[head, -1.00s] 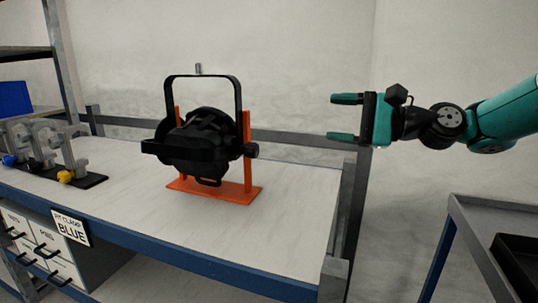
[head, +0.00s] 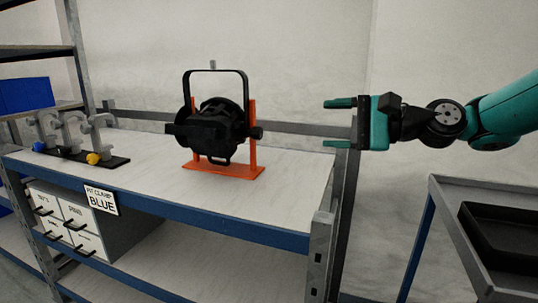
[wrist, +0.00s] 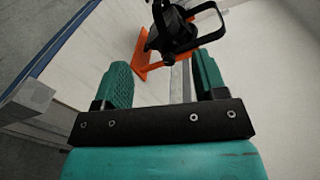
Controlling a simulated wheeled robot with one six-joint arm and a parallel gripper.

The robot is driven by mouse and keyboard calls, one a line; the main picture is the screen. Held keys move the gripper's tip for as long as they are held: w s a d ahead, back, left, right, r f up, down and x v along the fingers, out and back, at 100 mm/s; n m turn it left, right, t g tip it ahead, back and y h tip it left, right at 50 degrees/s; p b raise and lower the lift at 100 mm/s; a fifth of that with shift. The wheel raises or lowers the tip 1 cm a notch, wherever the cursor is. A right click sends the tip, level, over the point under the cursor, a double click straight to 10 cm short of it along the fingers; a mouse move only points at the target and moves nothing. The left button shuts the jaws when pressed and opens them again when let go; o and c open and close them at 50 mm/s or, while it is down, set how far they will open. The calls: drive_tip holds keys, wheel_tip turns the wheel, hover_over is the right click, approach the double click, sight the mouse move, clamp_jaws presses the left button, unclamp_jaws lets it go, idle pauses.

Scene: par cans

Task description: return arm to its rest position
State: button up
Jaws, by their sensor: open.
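My gripper (head: 340,124) is open and empty, held in the air at the right end of the workbench, with its two teal fingers pointing left. In the wrist view its fingers (wrist: 163,85) stand wide apart with nothing between them close up. The black par can (head: 215,128) hangs in its yoke on an orange stand (head: 235,169) on the bench, left of my gripper and apart from it. The par can also shows at the top of the wrist view (wrist: 172,32).
Several grey clamps (head: 75,136) stand on a black base at left. A blue bin (head: 25,94) sits on a shelf. A cart with a black tray (head: 500,235) is at right.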

drive_tip(key=s+a+f+n+g+h+b, duration=0.35)
drive_tip(key=s+f+n+h+b, duration=0.35)
drive_tip(key=s+f, duration=0.6)
drive_tip(key=s+d+f+n+g+h+b, duration=0.1)
drive_tip(key=s+d+f+n+h, duration=0.15)
drive_tip(key=s, duration=0.25)
drive_tip(key=s+d+f+n+h, duration=0.1)
drive_tip(key=s+d+f+n, duration=0.1)
drive_tip(key=s+f+n, duration=0.3)
drive_tip(key=s+d+f+g+h+b, duration=0.1)
drive_tip(key=s+d+f+h, duration=0.1)
drive_tip(key=s, duration=0.4)
wheel_tip(320, 180, up, 25)
drive_tip(key=p, duration=2.5)
drive_tip(key=shift+y, duration=0.35)
drive_tip(key=shift+a+f, duration=0.1)
